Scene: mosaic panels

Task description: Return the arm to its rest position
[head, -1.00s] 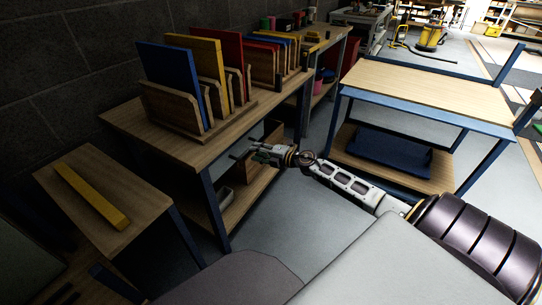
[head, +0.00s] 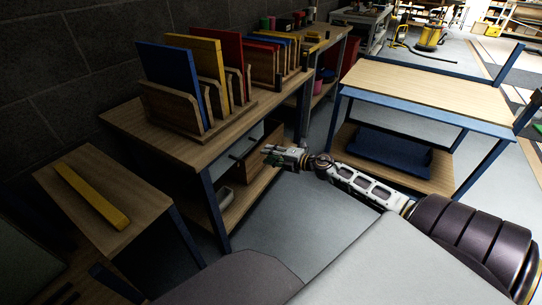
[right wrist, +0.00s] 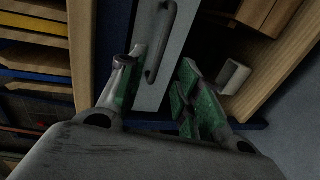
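My right arm comes in from the right in the head view. Its gripper (head: 269,155) is in the air in front of the wooden workbench (head: 205,155), apart from it. In the right wrist view the two green-padded fingers of the gripper (right wrist: 158,88) stand apart with nothing held between them. Beyond them is a grey drawer front (right wrist: 176,75) with a dark bar handle (right wrist: 160,45). The drawer front also shows under the bench top in the head view (head: 248,142). My left gripper is not in view.
Wooden racks hold a blue panel (head: 172,82), a yellow panel (head: 207,62) and a red panel (head: 218,48) on the bench. A yellow bar (head: 92,195) lies on a low table at left. A blue-framed table (head: 430,88) stands at right. Open floor lies between the tables.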

